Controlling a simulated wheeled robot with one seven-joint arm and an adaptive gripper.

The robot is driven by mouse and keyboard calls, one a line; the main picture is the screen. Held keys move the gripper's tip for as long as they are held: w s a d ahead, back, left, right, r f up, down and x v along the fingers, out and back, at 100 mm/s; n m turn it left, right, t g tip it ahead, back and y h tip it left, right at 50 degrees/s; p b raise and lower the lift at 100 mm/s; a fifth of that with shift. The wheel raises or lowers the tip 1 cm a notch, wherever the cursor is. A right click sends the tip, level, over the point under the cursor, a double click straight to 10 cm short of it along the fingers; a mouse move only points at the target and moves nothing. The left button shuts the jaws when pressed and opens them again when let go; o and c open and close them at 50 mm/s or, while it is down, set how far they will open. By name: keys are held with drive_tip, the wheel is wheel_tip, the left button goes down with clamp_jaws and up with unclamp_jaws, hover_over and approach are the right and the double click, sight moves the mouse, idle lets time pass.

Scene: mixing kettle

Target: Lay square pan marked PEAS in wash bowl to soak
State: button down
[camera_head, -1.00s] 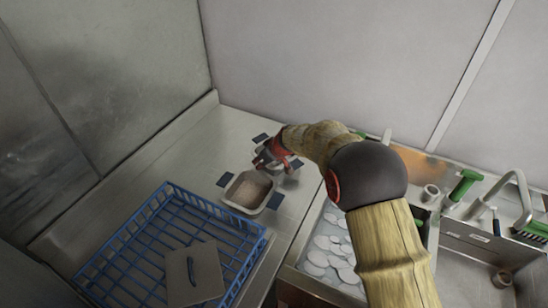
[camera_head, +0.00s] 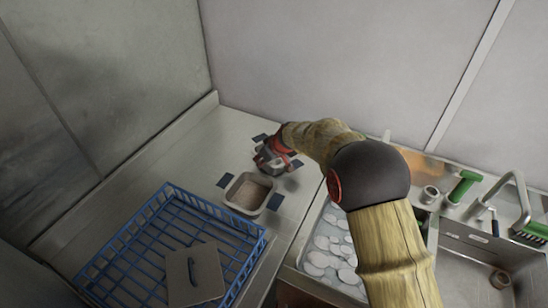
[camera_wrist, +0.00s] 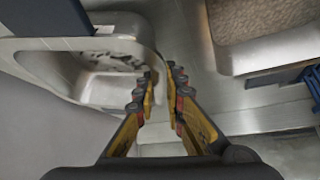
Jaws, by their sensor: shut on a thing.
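My gripper (camera_head: 268,157) is low over the counter at the back. In the wrist view, its fingers (camera_wrist: 160,88) are shut on the near wall of a pale metal pan (camera_wrist: 100,90) with rounded corners. The pan has dark residue inside and a dark tab at its side. In the head view my gripper mostly hides this pan. I cannot read any PEAS marking, and cannot tell whether the pan is off the counter. The basin with water and pale round patches (camera_head: 330,250), apparently the wash bowl, is to the right, partly behind my arm.
A second square pan with brown contents (camera_head: 249,191) stands close in front of my gripper. A blue wire basket (camera_head: 130,250) holding a grey flat lid (camera_head: 195,273) is at front left. A tap (camera_head: 518,190) and green-handled tool (camera_head: 463,188) are at right.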

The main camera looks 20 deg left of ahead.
wheel_tip(320, 180, up, 10)
drive_tip(key=p, duration=0.3)
drive_tip(key=shift+r+p, duration=0.25)
drive_tip(key=shift+p, duration=0.1)
idle(0.7)
